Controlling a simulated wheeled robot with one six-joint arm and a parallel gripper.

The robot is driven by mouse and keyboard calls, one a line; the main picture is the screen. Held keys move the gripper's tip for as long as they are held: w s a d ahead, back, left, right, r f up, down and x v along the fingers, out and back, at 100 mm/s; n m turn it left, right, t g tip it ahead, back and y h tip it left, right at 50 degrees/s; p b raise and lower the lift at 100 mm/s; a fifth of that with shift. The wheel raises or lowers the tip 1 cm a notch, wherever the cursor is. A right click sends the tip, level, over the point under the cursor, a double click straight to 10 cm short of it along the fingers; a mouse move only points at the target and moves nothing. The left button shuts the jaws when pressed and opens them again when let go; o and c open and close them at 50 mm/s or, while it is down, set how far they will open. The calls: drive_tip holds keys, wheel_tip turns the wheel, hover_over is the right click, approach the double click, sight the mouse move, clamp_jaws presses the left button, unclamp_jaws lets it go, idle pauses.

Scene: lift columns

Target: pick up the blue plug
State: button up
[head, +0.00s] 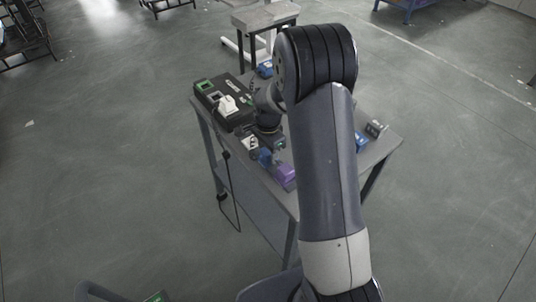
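My gripper (272,149) is over the left part of a small grey table (300,203), low near its top. It is too small to tell whether its fingers are open or shut. A small blue object (265,159) is right at or just below the gripper; I cannot tell if they touch. Another blue object (265,70) lies at the table's far end, and a blue piece (360,141) shows right of my arm, partly hidden by it. I cannot tell for certain which one is the blue plug.
A purple block (286,177) lies close to the gripper. A black box (224,104) with green and white parts stands at the table's left edge, and a dark cable (229,185) hangs down there. A grey piece (376,128) sits at the right. My arm hides the table's middle.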

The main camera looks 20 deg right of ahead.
drive_tip(key=c, duration=0.6)
drive_tip(key=shift+r, duration=0.1)
wheel_tip(320, 180, up, 10)
drive_tip(key=shift+f+b, duration=0.1)
drive_tip(key=shift+b, duration=0.45)
